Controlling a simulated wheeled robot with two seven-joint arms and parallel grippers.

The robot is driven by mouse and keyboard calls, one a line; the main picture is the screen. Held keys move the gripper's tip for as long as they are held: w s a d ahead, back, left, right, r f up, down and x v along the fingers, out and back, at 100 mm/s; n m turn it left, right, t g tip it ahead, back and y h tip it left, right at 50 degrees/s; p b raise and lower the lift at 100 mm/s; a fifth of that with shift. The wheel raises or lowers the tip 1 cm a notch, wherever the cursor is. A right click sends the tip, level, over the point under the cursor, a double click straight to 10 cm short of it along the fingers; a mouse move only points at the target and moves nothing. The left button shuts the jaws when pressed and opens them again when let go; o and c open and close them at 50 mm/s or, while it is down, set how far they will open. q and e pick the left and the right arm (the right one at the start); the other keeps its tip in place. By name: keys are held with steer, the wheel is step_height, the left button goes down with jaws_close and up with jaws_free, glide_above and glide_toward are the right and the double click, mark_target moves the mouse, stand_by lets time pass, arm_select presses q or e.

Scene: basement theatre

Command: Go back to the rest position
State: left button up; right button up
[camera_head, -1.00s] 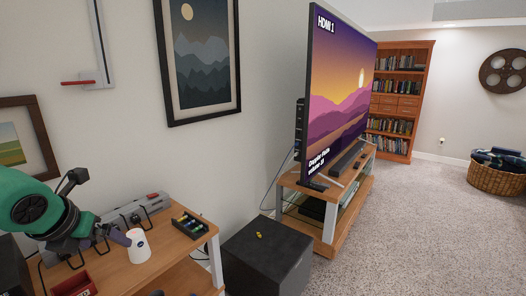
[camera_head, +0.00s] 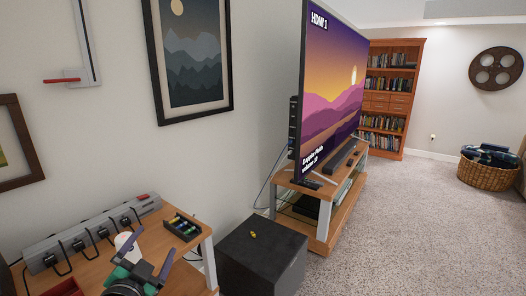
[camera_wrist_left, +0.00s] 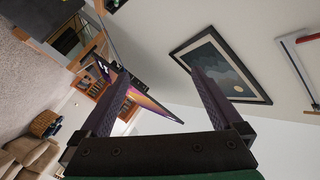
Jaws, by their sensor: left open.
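My left gripper (camera_head: 146,268) is at the bottom of the head view, low over the front of the wooden side table (camera_head: 185,274). Its two dark fingers stand apart with nothing between them. In the left wrist view the open left gripper (camera_wrist_left: 158,88) faces the room, with the television and framed picture beyond its fingers. A white cup (camera_head: 128,243) stands on the table just behind the gripper and is partly covered by it. My right gripper is not in view.
A grey power strip (camera_head: 92,235) with several plugs lies along the wall. A dark tray of batteries (camera_head: 182,226) is at the table's right corner. A red box (camera_head: 66,288) is at the lower left. A black subwoofer (camera_head: 262,262) stands right of the table.

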arm_select(q)
steer(key=s+a+f+n+g+y, duration=0.15)
steer(key=s+f+n+g, duration=0.35)
steer(key=f, duration=0.8)
steer(key=s+d+f+g+h, duration=0.3)
steer(key=s+f+g, duration=0.5)
steer(key=s+f, duration=0.45)
steer(key=s+f+g+b, duration=0.1)
steer(key=s+f+b, duration=0.15)
steer(key=f, duration=1.05)
steer(key=s+f+b, duration=0.2)
steer(key=f+b, duration=0.1)
steer(key=f, duration=1)
steer(key=s+a+f+g+b, duration=0.2)
steer(key=s+f+b, duration=0.3)
steer(key=s+f, duration=1.35)
step_height(320, 180, up, 12)
steer(key=w+p, duration=0.1)
steer(key=p, duration=1.2)
steer(key=shift+a+f+p, duration=0.25)
steer(key=shift+a+p, duration=0.05)
